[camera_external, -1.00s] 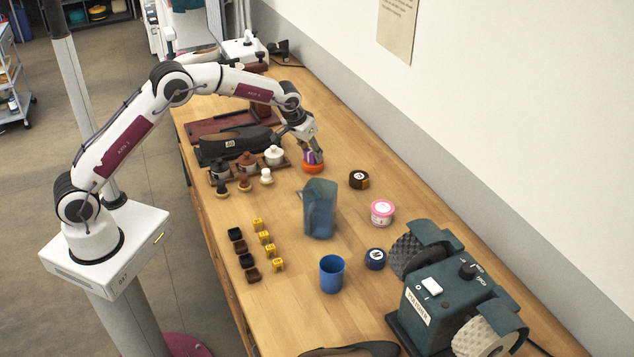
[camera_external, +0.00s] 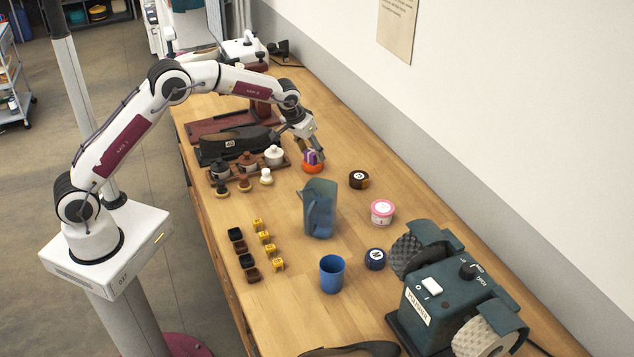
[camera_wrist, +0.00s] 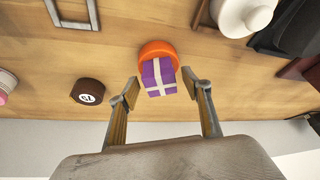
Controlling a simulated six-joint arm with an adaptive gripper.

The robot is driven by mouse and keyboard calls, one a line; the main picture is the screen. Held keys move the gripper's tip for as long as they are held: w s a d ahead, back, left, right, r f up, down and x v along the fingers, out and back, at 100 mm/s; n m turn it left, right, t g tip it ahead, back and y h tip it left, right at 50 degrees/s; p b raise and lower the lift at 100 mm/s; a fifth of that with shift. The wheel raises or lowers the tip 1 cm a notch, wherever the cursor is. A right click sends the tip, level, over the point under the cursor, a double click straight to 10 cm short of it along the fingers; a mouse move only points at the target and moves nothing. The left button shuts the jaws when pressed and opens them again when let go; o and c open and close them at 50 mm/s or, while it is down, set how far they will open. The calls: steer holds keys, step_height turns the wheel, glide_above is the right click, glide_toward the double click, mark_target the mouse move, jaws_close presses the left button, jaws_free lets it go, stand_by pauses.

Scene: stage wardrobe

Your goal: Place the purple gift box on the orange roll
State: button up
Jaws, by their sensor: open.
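The purple gift box (camera_wrist: 159,78) with a pale ribbon rests on the orange roll (camera_wrist: 155,48) in the wrist view, seated toward the near side of the roll's top. In the external view the gift box (camera_external: 313,156) sits on top of the orange roll (camera_external: 313,168) on the table, partly hidden by my fingers. My gripper (camera_wrist: 166,95) is open, its two fingers apart on either side of the box with visible gaps. In the external view my gripper (camera_external: 314,148) is right at the box.
A rack with pots (camera_external: 247,160) and a black shoe (camera_external: 235,141) lie to the left. Bare wood surrounds the orange roll toward the wall.

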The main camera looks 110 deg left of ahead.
steer(key=v, duration=1.1)
steer(key=shift+d, duration=0.1)
stand_by(0.4)
steer(key=d+r+m+t+h, duration=0.1)
steer(key=d+r+m, duration=0.35)
steer(key=d, duration=1.05)
steer(key=d+r+m+t, duration=0.15)
steer(key=d+r, duration=0.55)
steer(key=d, duration=0.9)
steer(key=s+d+f+m+t+h, duration=0.1)
steer(key=s+d+f+m+h, duration=0.2)
steer(key=s+d, duration=1.6)
steer(key=d+f+m, duration=0.1)
steer(key=d+m, duration=0.3)
steer(key=shift+s, duration=0.4)
